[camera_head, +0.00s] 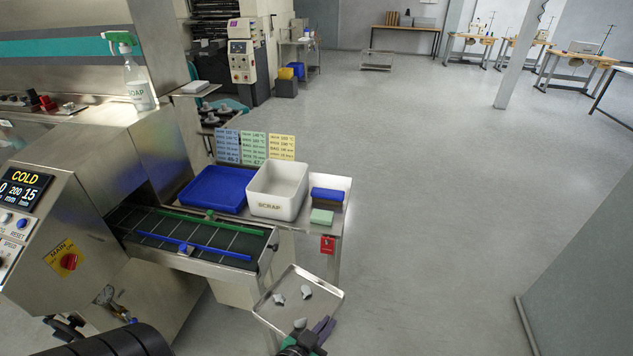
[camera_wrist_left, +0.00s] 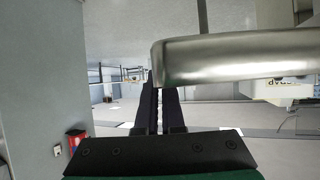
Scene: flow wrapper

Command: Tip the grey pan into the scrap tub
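The grey pan (camera_head: 331,291) is a shallow metal tray with a few grey scraps (camera_head: 306,291) in it. It hangs over the floor in front of the bench. My left gripper (camera_head: 318,335) is at the pan's near right edge and looks shut on its rim. In the left wrist view the pan (camera_wrist_left: 230,62) fills the upper right, and the fingers (camera_wrist_left: 160,108) are close together at its end. The white scrap tub (camera_head: 276,206), labelled SCRAP, stands upright on the bench, beyond and above the pan. My right gripper is not in view.
A blue tray (camera_head: 214,188) stands left of the tub. A blue roll (camera_head: 327,195) and a green block (camera_head: 321,216) lie to its right. The conveyor (camera_head: 190,234) and control panel (camera_head: 30,225) are on the left. The floor to the right is clear.

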